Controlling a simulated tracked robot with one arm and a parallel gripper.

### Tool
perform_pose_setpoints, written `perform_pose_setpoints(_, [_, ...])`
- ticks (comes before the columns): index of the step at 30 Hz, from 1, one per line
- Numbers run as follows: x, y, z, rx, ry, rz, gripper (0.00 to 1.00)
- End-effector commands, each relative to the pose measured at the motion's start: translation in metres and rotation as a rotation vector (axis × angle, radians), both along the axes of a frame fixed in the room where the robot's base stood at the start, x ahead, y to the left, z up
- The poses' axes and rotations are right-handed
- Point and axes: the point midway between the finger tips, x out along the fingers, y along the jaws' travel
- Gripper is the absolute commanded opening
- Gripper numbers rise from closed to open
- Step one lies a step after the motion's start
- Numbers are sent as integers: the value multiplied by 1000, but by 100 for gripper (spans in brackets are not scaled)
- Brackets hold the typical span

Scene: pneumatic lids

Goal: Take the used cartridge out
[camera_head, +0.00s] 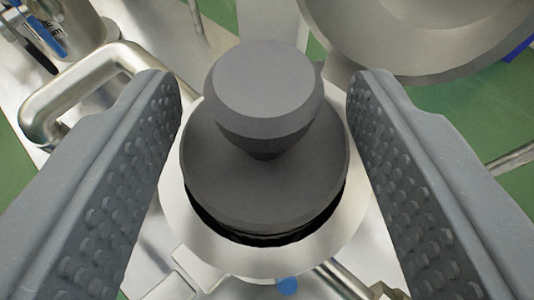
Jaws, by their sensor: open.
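The used cartridge (265,180) is a dark grey round body with a knob (264,85) on top. It sits in a round metal housing (270,259), with a dark gap showing between its lower edge and the housing rim at the front. My gripper (264,88) is open, with one studded grey finger on each side of the knob. Clear space shows between each finger and the knob. The lower part of the cartridge is hidden inside the housing.
A large round metal lid or bowl (430,35) stands at the upper right, close beyond the right finger. A bent metal handle (75,85) is at the left, near the left finger. Green floor shows around the metal plate.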

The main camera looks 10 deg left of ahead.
Motion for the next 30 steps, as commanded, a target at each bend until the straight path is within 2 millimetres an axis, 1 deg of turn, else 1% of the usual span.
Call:
perform_pose_setpoints(1, [7, 0, -4, 0, -2, 0, 51])
perform_pose_setpoints(3, [16, 1, -6, 1, -5, 1, 51])
perform_pose_setpoints(7, [28, 3, -13, 1, -1, 1, 51])
perform_pose_setpoints(10, [33, 4, -13, 0, -1, 1, 51])
perform_pose_setpoints(16, [33, 4, -12, 0, -1, 1, 51])
perform_pose_setpoints(17, [33, 4, -12, 1, -2, 1, 42])
perform_pose_setpoints(18, [33, 4, -12, 1, -2, 1, 31])
perform_pose_setpoints(20, [33, 4, -12, 0, -1, 1, 15])
perform_pose_setpoints(21, [33, 4, -12, 0, -1, 1, 3])
perform_pose_setpoints(22, [33, 4, -13, 0, 0, 1, 0])
perform_pose_setpoints(30, [32, 4, -14, 0, 3, 1, 0])
